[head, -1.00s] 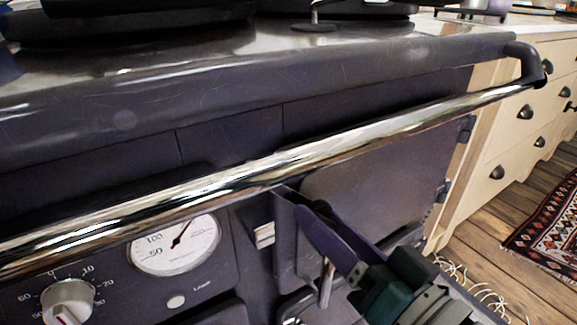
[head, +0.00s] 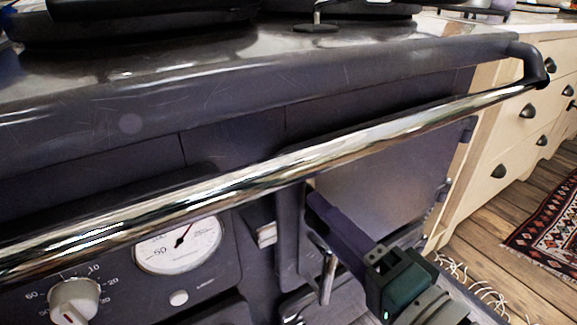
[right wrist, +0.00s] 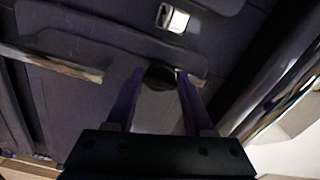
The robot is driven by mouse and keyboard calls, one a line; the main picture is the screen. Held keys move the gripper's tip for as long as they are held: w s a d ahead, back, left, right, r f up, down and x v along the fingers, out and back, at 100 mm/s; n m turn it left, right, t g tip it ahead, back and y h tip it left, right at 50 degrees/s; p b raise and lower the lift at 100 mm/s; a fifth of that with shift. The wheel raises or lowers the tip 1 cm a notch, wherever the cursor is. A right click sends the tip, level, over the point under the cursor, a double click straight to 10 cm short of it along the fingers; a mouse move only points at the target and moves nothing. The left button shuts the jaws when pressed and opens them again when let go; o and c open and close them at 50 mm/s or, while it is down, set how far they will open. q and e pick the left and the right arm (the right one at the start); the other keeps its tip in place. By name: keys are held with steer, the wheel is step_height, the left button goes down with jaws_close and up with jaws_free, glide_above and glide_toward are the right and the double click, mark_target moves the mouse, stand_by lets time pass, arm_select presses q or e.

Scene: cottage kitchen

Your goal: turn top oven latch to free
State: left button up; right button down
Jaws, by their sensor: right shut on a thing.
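The top oven door (head: 385,185) is a dark panel below the chrome rail, at right of centre in the head view. My right gripper (head: 318,205) reaches in from the lower right, its purple fingertips at the door's left edge just under the rail. In the right wrist view, the gripper (right wrist: 160,90) is shut on the top oven latch, whose dark round end (right wrist: 160,77) sits between the fingers. A short chrome part shows beside the right finger. In the head view the fingers and rail hide this latch. My left gripper is not in view.
The chrome rail (head: 270,173) runs across the stove front, close above my right gripper. A second chrome latch (head: 328,275) stands below the fingers. A temperature gauge (head: 180,243) and white dial (head: 74,300) are at left. Drawers (head: 515,135) stand at right.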

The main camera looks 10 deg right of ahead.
stand_by(0.4)
steer(key=shift+c, duration=1.7)
jaws_free()
